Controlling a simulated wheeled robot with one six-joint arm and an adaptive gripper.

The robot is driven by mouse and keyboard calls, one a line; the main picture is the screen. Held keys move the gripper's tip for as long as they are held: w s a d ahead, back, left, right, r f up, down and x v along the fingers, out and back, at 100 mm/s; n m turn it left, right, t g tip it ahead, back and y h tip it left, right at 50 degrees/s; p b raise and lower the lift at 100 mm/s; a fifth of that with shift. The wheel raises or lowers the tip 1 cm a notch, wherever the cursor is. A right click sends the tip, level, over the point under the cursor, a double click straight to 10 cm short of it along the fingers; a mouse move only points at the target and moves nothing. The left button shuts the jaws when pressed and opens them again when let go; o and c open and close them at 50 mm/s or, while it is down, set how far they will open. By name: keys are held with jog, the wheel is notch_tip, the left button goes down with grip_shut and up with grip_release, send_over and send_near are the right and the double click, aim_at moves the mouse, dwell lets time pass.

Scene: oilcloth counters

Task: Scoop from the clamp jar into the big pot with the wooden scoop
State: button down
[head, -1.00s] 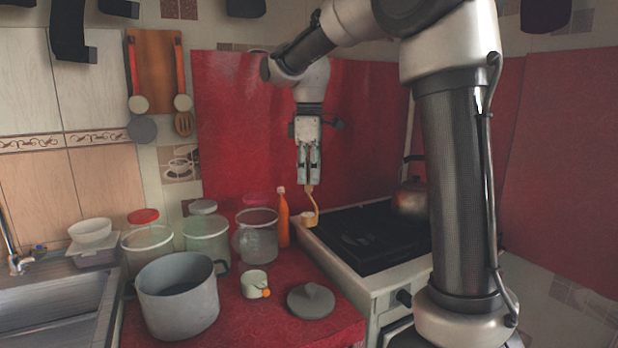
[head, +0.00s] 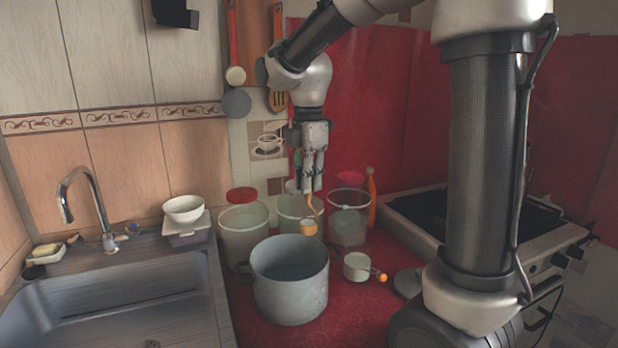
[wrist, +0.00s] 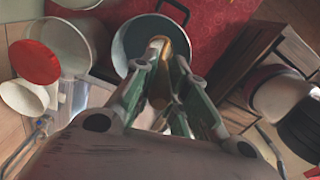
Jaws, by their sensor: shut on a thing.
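My gripper (head: 313,188) is shut on the wooden scoop (head: 308,227), which hangs below the fingers. In the head view the scoop shows just above the back right rim of the big grey pot (head: 290,297). In the wrist view the scoop (wrist: 156,52) overlaps the pot's opening (wrist: 122,45). What the scoop holds cannot be made out. Several clear jars stand behind the pot: one at left (head: 243,243), one in the middle (head: 290,212), and one at right (head: 347,232).
A small white pan (head: 357,266) with an orange-tipped handle sits right of the pot, near a grey lid (head: 407,284). An orange bottle (head: 371,195) stands behind the right jar. The stove (head: 490,235) is at right, the sink (head: 120,300) at left.

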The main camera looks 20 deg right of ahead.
jog(key=a, duration=1)
jog(key=d+f+y, duration=0.2)
jog(key=d+f, duration=0.2)
jog(key=d, duration=0.1)
jog(key=shift+f, duration=0.4)
jog(key=shift+d+f+y, duration=0.15)
jog(key=shift+d+y, duration=0.65)
jog(key=shift+y, duration=0.05)
jog(key=shift+d+f+y, duration=0.1)
jog(key=shift+d+y, duration=0.7)
jog(key=shift+y, duration=0.05)
